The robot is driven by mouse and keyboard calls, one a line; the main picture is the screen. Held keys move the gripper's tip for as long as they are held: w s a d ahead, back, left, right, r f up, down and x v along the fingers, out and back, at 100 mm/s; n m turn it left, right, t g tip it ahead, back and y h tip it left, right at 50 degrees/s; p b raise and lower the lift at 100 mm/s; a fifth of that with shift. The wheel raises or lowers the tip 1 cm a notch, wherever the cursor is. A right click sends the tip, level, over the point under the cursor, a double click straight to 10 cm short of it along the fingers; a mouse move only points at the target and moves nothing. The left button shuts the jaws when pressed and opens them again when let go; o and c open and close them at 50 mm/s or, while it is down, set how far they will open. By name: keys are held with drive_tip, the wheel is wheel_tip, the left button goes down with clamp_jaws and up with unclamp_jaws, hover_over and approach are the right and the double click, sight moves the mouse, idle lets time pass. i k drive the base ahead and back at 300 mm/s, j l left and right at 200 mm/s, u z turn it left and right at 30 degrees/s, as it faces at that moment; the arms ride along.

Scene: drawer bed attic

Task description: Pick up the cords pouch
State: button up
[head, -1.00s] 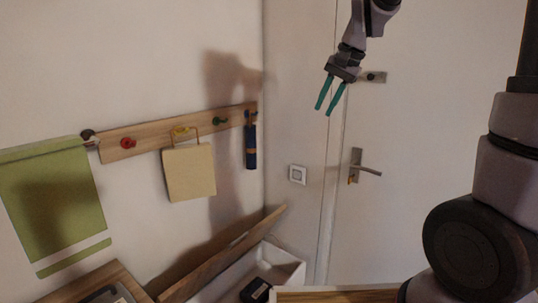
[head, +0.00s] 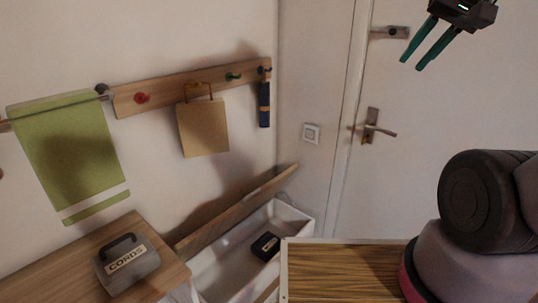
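The cords pouch (head: 127,266) is a grey case with a dark handle and a pale label reading CORDS. It sits on the wooden top (head: 62,269) at the lower left of the head view. My gripper (head: 412,68) is at the upper right, in front of the door and far from the pouch. Its two green fingers are apart with nothing between them.
A white open drawer (head: 226,266) holds a small black box (head: 266,246), with a tilted wooden board (head: 236,213) behind it. A wood-grain top (head: 335,272) lies right of it. A green towel (head: 70,160) and a tan bag (head: 203,128) hang on the wall.

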sight(119, 264)
drive_tip(key=u, duration=1.95)
drive_tip(key=l+z, duration=0.35)
drive_tip(key=i+l+z, duration=0.2)
drive_tip(key=l+z, duration=0.2)
drive_tip(key=i, duration=0.1)
drive_tip(key=l+z, duration=0.05)
drive_tip(key=l, duration=0.05)
